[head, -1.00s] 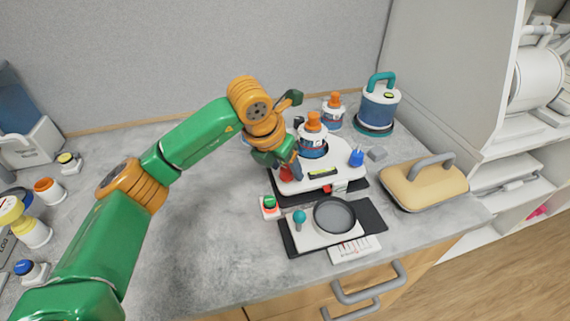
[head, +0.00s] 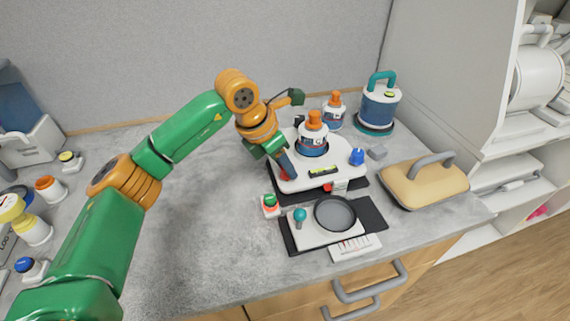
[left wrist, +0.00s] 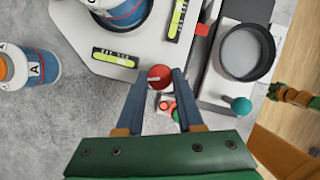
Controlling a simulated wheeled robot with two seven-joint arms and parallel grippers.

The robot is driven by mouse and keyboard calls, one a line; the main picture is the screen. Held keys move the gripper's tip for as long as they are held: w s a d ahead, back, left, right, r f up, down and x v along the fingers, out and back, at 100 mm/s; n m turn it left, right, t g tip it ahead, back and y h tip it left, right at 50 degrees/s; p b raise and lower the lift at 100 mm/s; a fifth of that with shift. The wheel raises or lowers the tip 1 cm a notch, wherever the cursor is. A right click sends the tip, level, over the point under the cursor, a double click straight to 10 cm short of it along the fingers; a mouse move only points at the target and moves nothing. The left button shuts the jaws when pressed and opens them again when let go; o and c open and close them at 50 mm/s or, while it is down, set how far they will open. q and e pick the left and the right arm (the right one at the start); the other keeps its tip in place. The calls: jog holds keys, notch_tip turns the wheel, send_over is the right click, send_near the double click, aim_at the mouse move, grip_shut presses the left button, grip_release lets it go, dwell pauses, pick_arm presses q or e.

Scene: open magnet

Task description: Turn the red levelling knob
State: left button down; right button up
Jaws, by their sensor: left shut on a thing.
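The red levelling knob (head: 284,177) is at the front left corner of a white platform (head: 310,183), partly hidden by my gripper in the head view. In the left wrist view the red knob (left wrist: 160,77) sits between my two blue-grey fingertips. My left gripper (left wrist: 162,76) is shut on it; it comes down from the upper left in the head view (head: 287,168). A green bubble level (head: 324,171) lies on the platform; a second one (left wrist: 177,20) shows in the wrist view. A blue knob (head: 357,157) is at the platform's right side. My right gripper is not seen.
An orange-capped bottle (head: 313,141) stands on the platform, another (head: 334,113) behind it. In front are a small red-and-green button box (head: 270,206) and a device with a round grey pan (head: 335,214). A beige handled block (head: 424,184) is right.

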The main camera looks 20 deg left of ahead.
pick_arm(q)
jog(key=m+p, duration=0.1)
jog(key=m, duration=0.1)
jog(key=m+g+h, duration=0.1)
jog(key=m, duration=0.1)
jog(key=shift+w+r+m+p, duration=0.15)
jog(key=shift+r+m+p, duration=0.05)
jog(key=shift+m+p, duration=0.15)
jog(key=shift+w+a+f+m+g+h+p, duration=0.15)
jog(key=shift+m+g+p, duration=0.35)
jog(key=shift+m, duration=0.65)
jog(key=shift+s+d+m+g+h+p, duration=0.1)
jog(key=shift+m+g+h+p, duration=0.3)
jog(key=shift+m, duration=0.7)
jog(key=c, duration=0.5)
grip_release()
jog(key=shift+c, duration=0.2)
jog(key=v, duration=0.7)
jog(key=shift+b, duration=0.3)
